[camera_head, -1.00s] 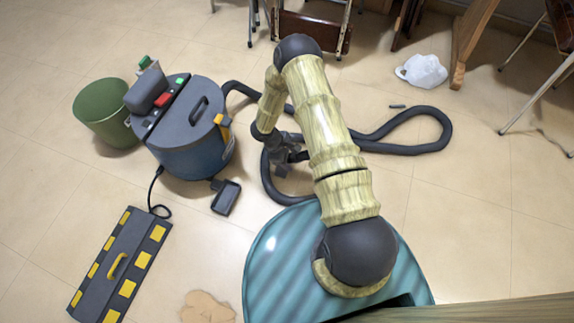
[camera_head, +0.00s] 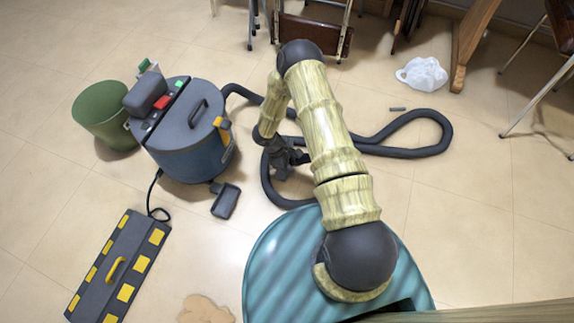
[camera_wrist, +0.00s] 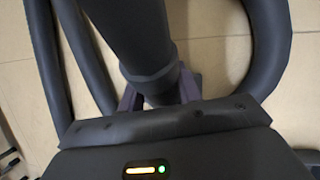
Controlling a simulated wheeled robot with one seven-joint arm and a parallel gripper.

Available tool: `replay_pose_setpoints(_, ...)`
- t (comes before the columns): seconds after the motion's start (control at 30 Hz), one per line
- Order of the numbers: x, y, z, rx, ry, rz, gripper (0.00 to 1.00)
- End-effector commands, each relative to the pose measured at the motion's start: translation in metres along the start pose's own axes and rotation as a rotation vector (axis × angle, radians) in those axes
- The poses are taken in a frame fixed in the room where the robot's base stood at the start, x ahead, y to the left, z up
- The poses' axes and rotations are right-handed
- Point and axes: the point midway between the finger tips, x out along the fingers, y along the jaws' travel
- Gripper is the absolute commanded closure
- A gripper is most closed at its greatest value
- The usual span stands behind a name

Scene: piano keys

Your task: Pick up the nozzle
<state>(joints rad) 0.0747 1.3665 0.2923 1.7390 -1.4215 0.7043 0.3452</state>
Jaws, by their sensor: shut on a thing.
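The nozzle (camera_wrist: 150,50) is a dark grey tapered tube with a collar, seen in the wrist view. It runs from the top of that view down between the purple-grey fingers of my gripper (camera_wrist: 160,95). My gripper is shut on it near the collar. In the head view my gripper (camera_head: 285,160) is small and dark, low over the floor inside a loop of hose. There the nozzle blends with the dark gripper, and I cannot tell its outline or whether it touches the floor.
The grey hose (camera_head: 420,148) loops across the floor from the blue vacuum cleaner (camera_head: 190,155). A green bin (camera_head: 103,115) stands left of it. A black-and-yellow case (camera_head: 115,265), a small dark block (camera_head: 226,201) and a white bag (camera_head: 422,74) lie on the floor. Chairs stand behind.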

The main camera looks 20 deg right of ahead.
Motion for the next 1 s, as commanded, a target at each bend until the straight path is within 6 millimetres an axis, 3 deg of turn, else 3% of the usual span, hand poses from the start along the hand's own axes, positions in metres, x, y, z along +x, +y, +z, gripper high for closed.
replay_pose_setpoints(0.33, -0.01, 0.002, 0.004, -0.001, 0.0, 0.002, 0.96)
replay_pose_setpoints(0.8, -0.083, 0.013, 0.034, -0.001, 0.0, 0.003, 0.96)
replay_pose_setpoints(1.0, -0.092, 0.014, 0.038, 0.0, 0.0, 0.0, 0.96)
